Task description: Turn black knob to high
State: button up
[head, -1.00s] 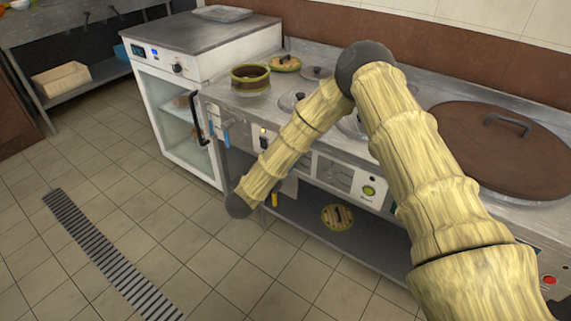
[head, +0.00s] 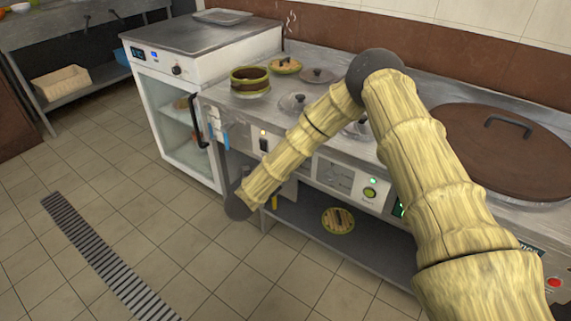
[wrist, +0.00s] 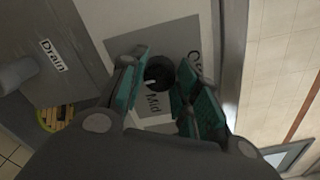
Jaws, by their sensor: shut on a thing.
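The black knob (wrist: 160,70) shows in the wrist view on a grey panel plate. It has a pale mark on its lower left side, toward the word "Mid". My gripper (wrist: 157,84) has its teal-padded fingers on either side of the knob and is shut on it. Another label is partly hidden behind the right finger. In the head view my arm bends down in front of the cooker's front panel (head: 335,176); the gripper and knob are hidden there.
A large brown lid (head: 500,150) covers the right of the cooker. An olive pot (head: 250,82) and small lids stand at its left. A white cabinet (head: 160,100) adjoins on the left. A label reading "Drain" (wrist: 53,55) and a round handle lie left in the wrist view.

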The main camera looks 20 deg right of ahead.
jog(key=o, duration=1)
jog(key=shift+a, duration=0.15)
jog(key=shift+v, duration=5.9)
jog(key=shift+s, duration=0.1)
